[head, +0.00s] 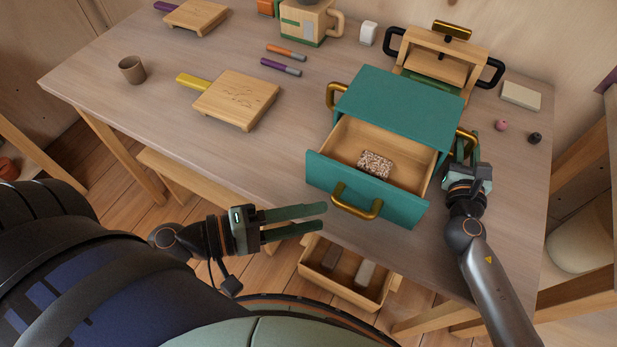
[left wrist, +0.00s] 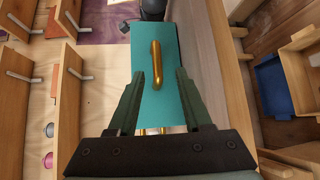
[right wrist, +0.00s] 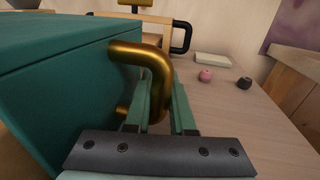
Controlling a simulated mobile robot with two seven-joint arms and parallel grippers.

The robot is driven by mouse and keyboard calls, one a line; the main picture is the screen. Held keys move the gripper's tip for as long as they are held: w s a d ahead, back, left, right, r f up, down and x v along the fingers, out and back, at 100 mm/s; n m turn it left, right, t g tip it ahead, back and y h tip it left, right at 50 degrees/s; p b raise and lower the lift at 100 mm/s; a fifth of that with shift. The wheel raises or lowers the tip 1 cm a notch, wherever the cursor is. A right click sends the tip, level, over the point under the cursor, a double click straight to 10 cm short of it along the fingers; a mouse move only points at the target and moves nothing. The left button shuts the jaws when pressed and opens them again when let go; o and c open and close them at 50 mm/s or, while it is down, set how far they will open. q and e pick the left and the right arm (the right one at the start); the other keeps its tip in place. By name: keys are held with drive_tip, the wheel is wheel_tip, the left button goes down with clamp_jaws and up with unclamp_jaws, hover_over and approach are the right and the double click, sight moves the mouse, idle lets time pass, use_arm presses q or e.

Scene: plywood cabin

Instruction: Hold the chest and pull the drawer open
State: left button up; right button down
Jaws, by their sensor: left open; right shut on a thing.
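The teal chest (head: 400,105) stands on the table with its drawer (head: 395,205) pulled well out toward me. A speckled block (head: 375,164) lies inside the drawer. The drawer's brass handle (head: 356,209) is free. My left gripper (head: 322,217) is open and empty, left of that handle and apart from it. In the left wrist view the handle (left wrist: 157,62) appears between the open fingers. My right gripper (head: 463,140) is shut on the brass handle on the chest's right side, which shows clearly in the right wrist view (right wrist: 155,62). The fingertips are partly hidden behind it.
A wooden caddy (head: 470,43) with black handles stands behind the chest. A pale block (head: 521,95), a pink bead (head: 501,125) and a dark bead (head: 534,138) lie to the right. A wooden board (head: 240,98) lies left. An open box (head: 345,288) sits below the table edge.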

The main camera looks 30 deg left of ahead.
use_arm(q)
drive_tip(key=shift+s+d+r+h, duration=0.15)
drive_tip(key=shift+s+r+h, duration=0.05)
drive_tip(key=shift+r+h, duration=0.1)
use_arm(e)
drive_tip(key=shift+d, duration=0.1)
use_arm(q)
drive_tip(key=shift+w, duration=0.1)
use_arm(e)
drive_tip(key=c, duration=0.7)
unclamp_jaws()
drive_tip(key=shift+s+d, duration=0.25)
drive_tip(key=shift+s, duration=1.05)
drive_tip(key=shift+s+d, duration=0.25)
drive_tip(key=shift+s, duration=1.05)
drive_tip(key=shift+s+d, duration=0.25)
drive_tip(key=shift+s, duration=1.05)
use_arm(q)
drive_tip(key=shift+r, duration=0.1)
use_arm(e)
drive_tip(key=shift+w, duration=0.1)
